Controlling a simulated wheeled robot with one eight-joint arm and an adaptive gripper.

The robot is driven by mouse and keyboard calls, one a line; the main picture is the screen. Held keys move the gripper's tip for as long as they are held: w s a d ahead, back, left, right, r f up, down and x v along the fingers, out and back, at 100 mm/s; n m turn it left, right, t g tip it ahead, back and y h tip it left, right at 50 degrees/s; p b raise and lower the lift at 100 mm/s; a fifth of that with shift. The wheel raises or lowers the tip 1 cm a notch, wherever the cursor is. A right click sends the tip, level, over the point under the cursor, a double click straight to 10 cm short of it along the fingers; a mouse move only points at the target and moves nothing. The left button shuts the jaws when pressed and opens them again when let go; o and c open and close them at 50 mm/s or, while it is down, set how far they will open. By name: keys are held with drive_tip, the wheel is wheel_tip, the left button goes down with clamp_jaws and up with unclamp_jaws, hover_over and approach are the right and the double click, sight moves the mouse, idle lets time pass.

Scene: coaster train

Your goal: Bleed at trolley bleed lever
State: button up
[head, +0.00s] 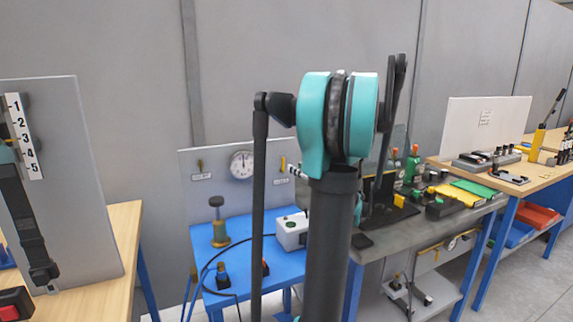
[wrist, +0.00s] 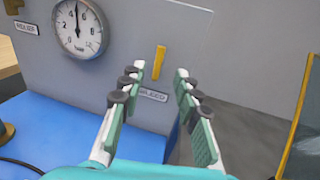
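The bleed lever is a short yellow bar (wrist: 159,62) on the grey panel, standing nearly upright above a small white label (wrist: 153,95). The label is partly covered by my left finger. In the head view the lever (head: 283,163) is a small yellow mark right of the gauge. My gripper (wrist: 160,71) is open and empty, pointed at the panel. In the wrist view the lever appears between its two fingertips; I see no contact, and the remaining gap is hard to judge. In the head view my own arm hides most of the gripper.
A round gauge (wrist: 80,27) sits left of the lever, with its needle near the top. A second lever (head: 200,165), labelled relief, is farther left. The blue trolley top (head: 212,240) carries a brass-based pump (head: 219,228) and a white box (head: 291,230). A grey workbench stands right.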

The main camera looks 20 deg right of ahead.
sight(282, 164)
drive_tip(key=x, duration=0.7)
drive_tip(key=shift+w, duration=0.4)
drive_tip(key=shift+a, duration=0.1)
clamp_jaws()
